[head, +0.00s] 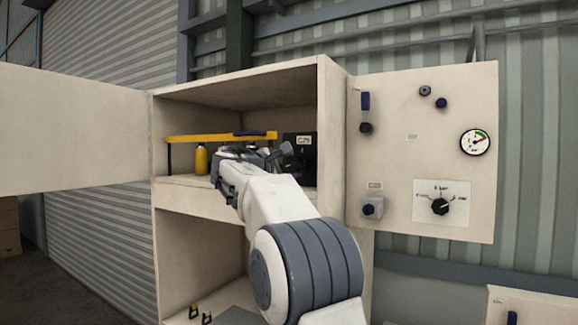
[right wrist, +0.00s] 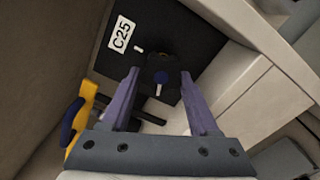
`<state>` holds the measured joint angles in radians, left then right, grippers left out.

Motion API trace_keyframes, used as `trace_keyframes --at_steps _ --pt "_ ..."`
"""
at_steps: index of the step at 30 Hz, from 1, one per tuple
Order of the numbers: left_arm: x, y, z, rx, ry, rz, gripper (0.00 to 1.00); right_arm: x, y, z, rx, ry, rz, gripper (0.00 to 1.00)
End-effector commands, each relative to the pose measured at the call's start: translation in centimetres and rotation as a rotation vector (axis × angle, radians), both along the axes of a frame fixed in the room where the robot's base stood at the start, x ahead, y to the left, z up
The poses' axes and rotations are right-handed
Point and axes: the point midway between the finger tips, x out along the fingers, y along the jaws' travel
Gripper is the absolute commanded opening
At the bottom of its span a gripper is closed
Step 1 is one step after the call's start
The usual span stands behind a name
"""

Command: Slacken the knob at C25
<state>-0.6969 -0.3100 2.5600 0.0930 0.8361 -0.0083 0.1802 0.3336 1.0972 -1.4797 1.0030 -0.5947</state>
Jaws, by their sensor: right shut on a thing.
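The black plate with the white C25 label (right wrist: 122,35) is on the back inside the open cabinet. It also shows in the head view as a dark box (head: 308,150) at the right of the upper compartment. In the head view my right gripper (head: 288,153) reaches in and hides the knob. My left gripper is not in view.
A yellow bar (head: 205,139) with a blue part and a yellow bottle (head: 201,160) stand left of the gripper on the shelf. The right door panel (head: 400,110) carries a gauge (head: 475,142), a dial (head: 440,206) and a lever. The left door (head: 70,130) stands open.

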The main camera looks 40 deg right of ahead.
Motion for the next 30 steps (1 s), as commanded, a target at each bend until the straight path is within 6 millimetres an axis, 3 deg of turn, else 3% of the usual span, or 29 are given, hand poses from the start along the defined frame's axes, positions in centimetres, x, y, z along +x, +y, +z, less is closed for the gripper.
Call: trace_keyframes --at_steps 5,6,8,20,30 --pt "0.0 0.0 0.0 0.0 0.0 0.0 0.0 -0.2 -0.3 0.5 -0.008 -0.006 -0.004 0.06" --pt "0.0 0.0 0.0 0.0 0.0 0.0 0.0 -0.2 -0.3 0.5 -0.007 -0.005 -0.005 0.73" --pt "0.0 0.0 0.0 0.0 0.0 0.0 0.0 -0.2 -0.2 0.4 -0.006 -0.006 -0.005 0.92" --pt "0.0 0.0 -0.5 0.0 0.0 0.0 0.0 -0.3 0.6 0.0 -0.002 -0.004 -0.001 0.92" --pt "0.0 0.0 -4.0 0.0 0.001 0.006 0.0 -2.6 6.4 -0.3 -0.004 -0.006 0.002 0.92"
